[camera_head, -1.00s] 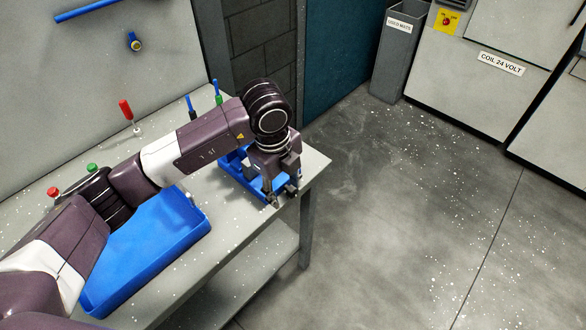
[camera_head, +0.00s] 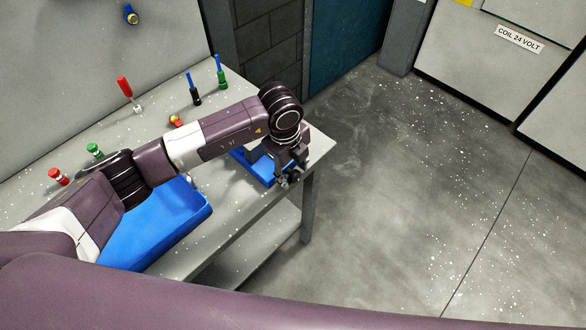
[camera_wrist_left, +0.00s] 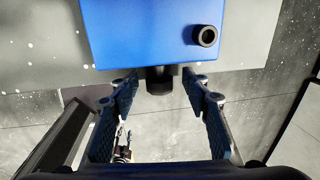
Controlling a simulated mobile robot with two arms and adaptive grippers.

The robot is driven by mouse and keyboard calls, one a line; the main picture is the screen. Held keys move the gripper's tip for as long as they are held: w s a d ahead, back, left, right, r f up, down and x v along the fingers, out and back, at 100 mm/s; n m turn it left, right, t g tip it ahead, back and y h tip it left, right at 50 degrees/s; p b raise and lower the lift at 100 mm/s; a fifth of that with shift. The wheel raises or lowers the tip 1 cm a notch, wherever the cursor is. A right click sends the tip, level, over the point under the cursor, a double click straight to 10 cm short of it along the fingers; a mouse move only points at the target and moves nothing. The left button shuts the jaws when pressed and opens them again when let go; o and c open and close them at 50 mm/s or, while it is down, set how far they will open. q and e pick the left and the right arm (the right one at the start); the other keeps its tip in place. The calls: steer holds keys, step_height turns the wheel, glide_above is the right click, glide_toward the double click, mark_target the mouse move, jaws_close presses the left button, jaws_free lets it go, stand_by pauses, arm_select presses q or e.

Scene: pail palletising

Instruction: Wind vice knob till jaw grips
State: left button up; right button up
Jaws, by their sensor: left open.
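The blue vice (camera_head: 262,170) sits at the near right corner of the bench, partly hidden by my left arm in the head view. In the left wrist view the blue vice body (camera_wrist_left: 140,35) fills the top middle. Its dark knob (camera_wrist_left: 159,80) sticks out from the vice's edge toward my gripper. My left gripper (camera_head: 288,179) is at the vice's front side. In the left wrist view the left gripper (camera_wrist_left: 161,88) is open, one finger on each side of the knob, with gaps showing. The jaw opening cannot be seen. My right gripper is not in view.
A blue tray (camera_head: 160,225) lies on the bench (camera_head: 235,215) under my left arm. Open floor (camera_head: 420,180) lies to the right.

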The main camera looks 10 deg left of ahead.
arm_select(q)
steer(key=shift+s, duration=0.1)
steer(key=c, duration=1.2)
steer(key=shift+o, duration=0.2)
steer(key=shift+w+d+f+g+y+b, duration=0.15)
steer(key=shift+w+g+y+b, duration=0.1)
steer(key=shift+g+y+b, duration=0.5)
steer(key=shift+r+g, duration=0.2)
steer(key=shift+g, duration=0.15)
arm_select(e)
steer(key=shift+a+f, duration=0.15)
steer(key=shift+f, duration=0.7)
arm_select(q)
steer(key=o, duration=1.1)
steer(key=shift+o, duration=0.3)
